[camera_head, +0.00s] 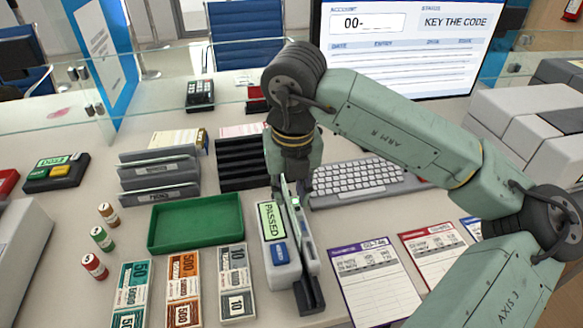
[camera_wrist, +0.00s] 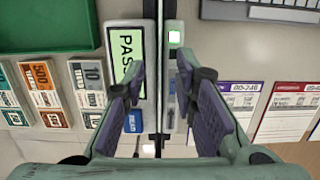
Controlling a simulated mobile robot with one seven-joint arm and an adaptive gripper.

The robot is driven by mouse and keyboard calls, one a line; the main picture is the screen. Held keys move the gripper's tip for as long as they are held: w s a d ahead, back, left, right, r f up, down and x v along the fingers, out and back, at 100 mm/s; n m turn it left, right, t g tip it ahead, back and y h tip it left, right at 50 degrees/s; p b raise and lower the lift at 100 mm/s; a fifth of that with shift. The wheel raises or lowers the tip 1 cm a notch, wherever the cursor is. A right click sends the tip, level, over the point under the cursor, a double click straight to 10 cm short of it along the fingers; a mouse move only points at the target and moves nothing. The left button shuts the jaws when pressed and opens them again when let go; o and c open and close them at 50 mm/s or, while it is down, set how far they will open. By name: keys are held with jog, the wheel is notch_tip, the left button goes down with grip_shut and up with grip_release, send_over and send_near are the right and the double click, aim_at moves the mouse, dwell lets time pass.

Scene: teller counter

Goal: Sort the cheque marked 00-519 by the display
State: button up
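The display (camera_head: 410,45) reads account "00-" with the rest blank, and status "KEY THE CODE". A narrow cheque reader (camera_head: 278,245) has a green screen reading "PASSED" and a blue button; it also shows in the wrist view (camera_wrist: 124,60). My gripper (camera_head: 290,190) is over the reader's slot. In the wrist view its fingers (camera_wrist: 165,110) are apart, one each side of the slot. A thin pale edge runs along the slot; I cannot tell if it is a cheque. I can read 00-519 nowhere.
Labelled upright files (camera_head: 158,175), a black rack (camera_head: 243,160) and a green tray (camera_head: 195,222) stand left of the reader. Banknote stacks (camera_head: 183,285) lie in front. A keyboard (camera_head: 360,180) and a red-headed cheque (camera_head: 433,250) are right. A small keypad (camera_head: 200,94) is behind.

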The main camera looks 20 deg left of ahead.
aim_at(290, 200)
jog(key=shift+w+a+f, duration=0.1)
jog(key=shift+f, duration=0.7)
jog(key=shift+w+a+f, duration=0.1)
jog(key=shift+f, duration=0.65)
jog(key=shift+c, duration=0.6)
grip_shut()
jog(key=shift+r, duration=0.1)
jog(key=shift+r+p, duration=2.3)
jog(key=shift+r, duration=3.35)
